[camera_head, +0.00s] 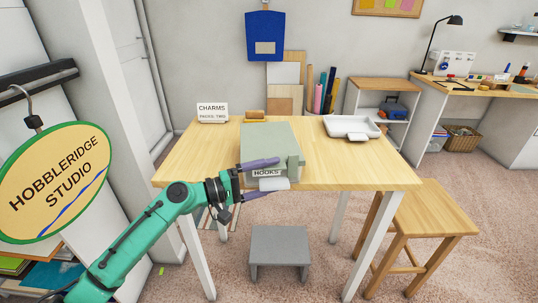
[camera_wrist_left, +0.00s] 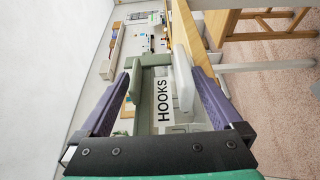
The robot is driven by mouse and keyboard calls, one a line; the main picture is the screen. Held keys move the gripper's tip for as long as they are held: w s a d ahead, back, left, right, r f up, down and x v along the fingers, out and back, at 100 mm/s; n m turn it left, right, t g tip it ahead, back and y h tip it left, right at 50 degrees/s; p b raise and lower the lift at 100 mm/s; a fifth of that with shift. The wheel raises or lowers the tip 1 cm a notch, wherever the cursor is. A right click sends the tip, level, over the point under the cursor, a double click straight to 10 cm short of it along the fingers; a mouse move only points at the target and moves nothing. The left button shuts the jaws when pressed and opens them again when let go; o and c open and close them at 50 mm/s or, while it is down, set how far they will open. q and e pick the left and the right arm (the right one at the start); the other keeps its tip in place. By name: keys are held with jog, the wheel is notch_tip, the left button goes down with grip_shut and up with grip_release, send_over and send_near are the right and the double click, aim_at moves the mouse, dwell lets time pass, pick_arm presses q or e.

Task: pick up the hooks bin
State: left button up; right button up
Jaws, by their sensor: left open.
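The hooks bin (camera_head: 268,137) is a grey-green box at the front middle of the wooden table (camera_head: 215,160), with a white HOOKS label (camera_head: 266,173) on its near side and a pale tab below it. My left gripper (camera_head: 276,178) is open at this near side, one purple finger above the label and the other below. In the left wrist view, the HOOKS label (camera_wrist_left: 162,100) lies between the two open fingers (camera_wrist_left: 160,75). I cannot tell whether the fingers touch the bin. My right gripper is not in view.
A white tray (camera_head: 345,124) stands at the table's right, and a CHARMS sign (camera_head: 212,112) at its back left. A small tan block (camera_head: 255,115) lies behind the bin. A wooden stool (camera_head: 435,220) stands at the right and a grey step (camera_head: 280,240) below.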

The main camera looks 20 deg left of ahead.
pick_arm(q)
jog(key=shift+w+d, duration=0.15)
jog(key=c, duration=1.5)
notch_tip(320, 180, up, 20)
jog(key=shift+p, duration=0.95)
